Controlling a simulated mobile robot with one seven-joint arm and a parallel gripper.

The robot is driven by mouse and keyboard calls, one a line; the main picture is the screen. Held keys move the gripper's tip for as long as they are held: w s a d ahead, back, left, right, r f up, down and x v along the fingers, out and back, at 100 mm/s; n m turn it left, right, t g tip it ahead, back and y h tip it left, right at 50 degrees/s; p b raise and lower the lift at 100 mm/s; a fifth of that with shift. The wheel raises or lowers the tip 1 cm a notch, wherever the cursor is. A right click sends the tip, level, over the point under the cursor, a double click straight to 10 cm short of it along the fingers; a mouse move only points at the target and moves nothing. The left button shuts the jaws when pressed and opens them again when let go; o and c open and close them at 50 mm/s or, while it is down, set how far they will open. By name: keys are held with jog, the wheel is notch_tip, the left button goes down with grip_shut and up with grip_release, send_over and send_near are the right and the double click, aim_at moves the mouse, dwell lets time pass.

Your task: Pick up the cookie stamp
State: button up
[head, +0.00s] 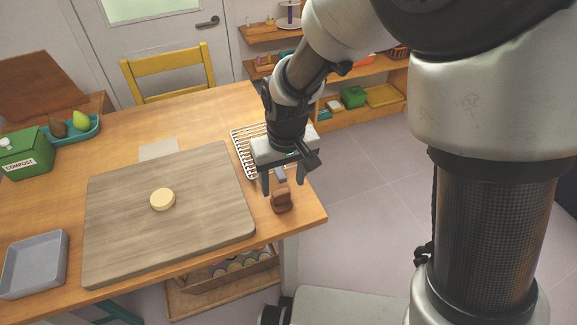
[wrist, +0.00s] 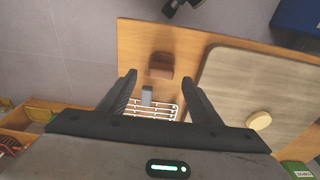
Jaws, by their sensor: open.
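A small brown object (head: 281,201), which looks like the cookie stamp, stands on the wooden table near its right front corner. In the wrist view the stamp (wrist: 160,66) shows just beyond and between my fingertips. My gripper (head: 283,186) is open, points down and is empty; its fingers also show in the wrist view (wrist: 159,78). The fingers are apart from the stamp. A small grey block (head: 280,175) lies between the stamp and the wire rack; it also shows between my fingers in the wrist view (wrist: 148,95).
A wire cooling rack (head: 243,152) lies partly under my gripper. A large wooden board (head: 120,220) with a round dough piece (head: 162,199) is left of the stamp. A grey tray (head: 35,263), green compost box (head: 27,153) and teal fruit tray (head: 92,133) stand farther left.

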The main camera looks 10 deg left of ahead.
aim_at(281, 192)
jog(key=shift+w+a+f+b, duration=0.2)
jog(key=shift+f+b, duration=0.2)
jog(key=shift+f, duration=1)
jog(key=shift+w+a+f+b, duration=0.15)
jog(key=shift+f+b, duration=0.25)
jog(key=shift+f, duration=0.95)
jog(key=shift+s, duration=0.1)
jog(key=shift+c, duration=0.2)
jog(key=c, duration=1.1)
